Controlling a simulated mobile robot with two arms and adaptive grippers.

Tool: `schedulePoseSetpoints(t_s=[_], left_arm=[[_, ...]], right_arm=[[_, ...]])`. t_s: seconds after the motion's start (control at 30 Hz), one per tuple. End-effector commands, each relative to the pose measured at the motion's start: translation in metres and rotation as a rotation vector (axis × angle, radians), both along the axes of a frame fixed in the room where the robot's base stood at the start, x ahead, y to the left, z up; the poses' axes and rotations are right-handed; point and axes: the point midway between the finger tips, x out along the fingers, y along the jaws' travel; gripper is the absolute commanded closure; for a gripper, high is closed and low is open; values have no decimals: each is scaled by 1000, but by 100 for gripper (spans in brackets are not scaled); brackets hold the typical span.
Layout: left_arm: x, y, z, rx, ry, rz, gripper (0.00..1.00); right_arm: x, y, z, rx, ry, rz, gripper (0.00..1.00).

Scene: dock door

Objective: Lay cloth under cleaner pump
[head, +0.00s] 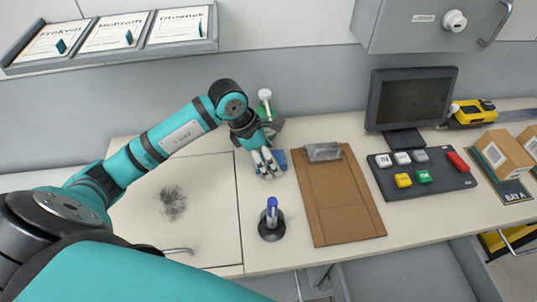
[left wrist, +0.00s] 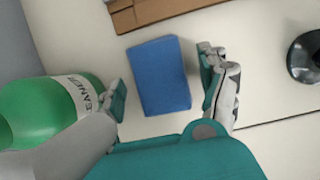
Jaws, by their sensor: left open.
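The cloth (left wrist: 159,75) is a blue folded block lying flat on the worktop; in the left wrist view it sits between my spread fingers, with gaps on both sides. In the head view only part of the cloth (head: 282,160) shows beside the fingers. My left gripper (head: 267,164) is open and empty, above the cloth. The cleaner pump (left wrist: 40,112) is a green bottle with a white label, left of the fingers in the left wrist view. In the head view its white top (head: 265,95) shows behind my gripper, which hides much of the body. My right gripper is not in view.
A blue marker in a dark round stand (head: 271,222) is in front of the gripper. A brown clipboard (head: 338,205) lies to its right, then a button pad (head: 424,174) and a monitor (head: 412,98). A dark smudge (head: 173,202) marks the left panel.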

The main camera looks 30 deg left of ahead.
Motion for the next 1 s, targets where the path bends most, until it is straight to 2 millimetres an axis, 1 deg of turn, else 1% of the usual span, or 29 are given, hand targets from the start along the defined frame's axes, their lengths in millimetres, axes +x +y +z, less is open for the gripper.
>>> schedulePoseSetpoints(t_s=[0.2,0.3,0.43,0.6,1.0], left_arm=[[-7,12,31,3,-7,0,23],[-11,17,46,4,-5,0,23],[-14,22,62,2,-5,1,23],[-17,23,69,1,-1,0,23],[-17,23,69,1,-1,0,23]], right_arm=[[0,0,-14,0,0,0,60],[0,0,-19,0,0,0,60],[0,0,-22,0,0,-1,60],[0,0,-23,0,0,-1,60],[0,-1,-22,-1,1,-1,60]])
